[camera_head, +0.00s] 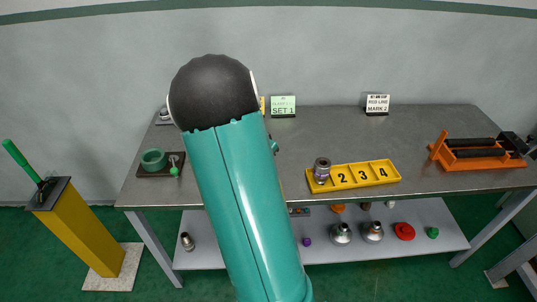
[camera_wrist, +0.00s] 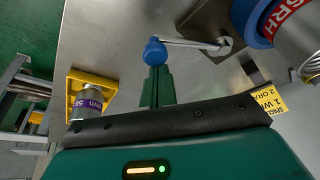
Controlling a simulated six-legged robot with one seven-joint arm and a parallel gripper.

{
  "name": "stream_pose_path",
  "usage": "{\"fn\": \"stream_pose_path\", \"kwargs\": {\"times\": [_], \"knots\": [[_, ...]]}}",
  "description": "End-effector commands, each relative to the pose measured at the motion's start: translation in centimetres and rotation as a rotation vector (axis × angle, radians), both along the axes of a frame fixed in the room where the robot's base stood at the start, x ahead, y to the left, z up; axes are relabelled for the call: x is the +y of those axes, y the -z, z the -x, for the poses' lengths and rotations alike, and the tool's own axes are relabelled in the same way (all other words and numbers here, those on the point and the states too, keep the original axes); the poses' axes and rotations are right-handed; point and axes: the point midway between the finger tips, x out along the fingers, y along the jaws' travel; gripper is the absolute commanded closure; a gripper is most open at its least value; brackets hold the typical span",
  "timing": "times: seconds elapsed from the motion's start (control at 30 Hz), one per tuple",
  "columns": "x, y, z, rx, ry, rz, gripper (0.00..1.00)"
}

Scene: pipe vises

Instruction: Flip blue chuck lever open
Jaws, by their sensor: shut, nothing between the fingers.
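In the wrist view the lever is a metal rod with a blue ball knob (camera_wrist: 155,51). The rod runs right to a round pivot on a dark plate (camera_wrist: 205,35). A blue-ringed chuck body (camera_wrist: 248,14) with large lettering stands at the upper right, partly cut off. My gripper (camera_wrist: 157,72) is shut and empty, its tips right at the blue knob; I cannot tell whether they touch it. In the head view my arm hides the blue chuck and lever; a small bit of my gripper (camera_head: 274,146) may show beside the arm.
A yellow numbered tray (camera_head: 384,172) holds a metal fitting (camera_head: 321,169); the tray also shows in the wrist view (camera_wrist: 91,83). A green chuck (camera_head: 153,159) with a green-knobbed lever stands left, an orange vise (camera_head: 478,152) right. The bench middle (camera_head: 350,135) is clear.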

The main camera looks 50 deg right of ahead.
Motion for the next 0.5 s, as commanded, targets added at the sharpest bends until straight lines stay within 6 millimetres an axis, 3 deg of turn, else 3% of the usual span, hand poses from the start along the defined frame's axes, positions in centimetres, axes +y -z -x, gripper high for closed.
{"fn": "stream_pose_path", "kwargs": {"times": [0.1,0.5], "knots": [[0.8,0.1,-0.2,0.001,0.066,0.0,1.0],[1.6,0.0,-0.5,0.0,0.062,-0.001,1.0]]}}
